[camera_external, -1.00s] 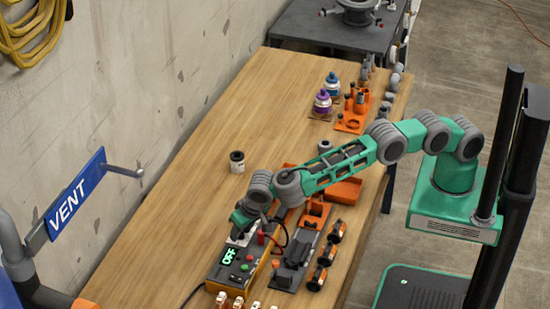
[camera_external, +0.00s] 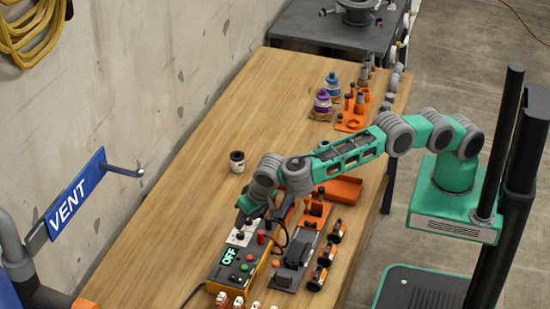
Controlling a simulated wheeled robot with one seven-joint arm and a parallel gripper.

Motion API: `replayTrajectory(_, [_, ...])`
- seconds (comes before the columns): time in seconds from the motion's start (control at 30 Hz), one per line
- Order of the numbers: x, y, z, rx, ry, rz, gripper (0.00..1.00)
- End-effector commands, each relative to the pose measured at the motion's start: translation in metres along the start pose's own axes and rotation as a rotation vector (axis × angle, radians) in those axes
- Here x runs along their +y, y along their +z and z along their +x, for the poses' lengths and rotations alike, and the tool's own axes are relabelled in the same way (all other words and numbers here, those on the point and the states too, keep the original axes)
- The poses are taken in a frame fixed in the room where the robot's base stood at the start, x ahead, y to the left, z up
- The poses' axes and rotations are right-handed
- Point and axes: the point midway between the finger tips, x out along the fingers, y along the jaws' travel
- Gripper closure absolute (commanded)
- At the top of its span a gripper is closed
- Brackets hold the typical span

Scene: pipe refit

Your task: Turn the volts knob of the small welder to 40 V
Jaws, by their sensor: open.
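The small welder (camera_external: 226,272) is an orange and dark box near the front of the bench. Its green display (camera_external: 228,256) reads OFF, and red and green buttons sit beside it. At its far end is a white panel (camera_external: 236,240) with small dark knobs. Their settings are too small to read, and I cannot tell which is the volts knob. My gripper (camera_external: 245,217) is open just above the far edge of this panel, apart from the knobs as far as I can see. It hides part of that edge.
An orange tray (camera_external: 340,189) and a dark fixture (camera_external: 290,270) with orange-black cylinders stand right of the welder. A small dark-topped jar (camera_external: 237,162) stands behind. Purple and blue bottles (camera_external: 323,102) are farther back. The bench's left middle is clear. A blue VENT sign (camera_external: 72,202) juts from the wall.

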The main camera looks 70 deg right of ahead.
Motion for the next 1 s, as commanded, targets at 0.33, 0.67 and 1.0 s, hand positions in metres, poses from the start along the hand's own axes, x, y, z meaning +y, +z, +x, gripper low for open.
replayTrajectory(0.33, [0.037,-0.092,-0.029,0.039,-0.057,0.156,0.56])
replayTrajectory(0.67, [0.08,-0.093,-0.018,-0.01,-0.158,-0.292,0.56])
replayTrajectory(1.0, [0.029,-0.014,0.01,-0.001,-0.382,-0.916,0.56])
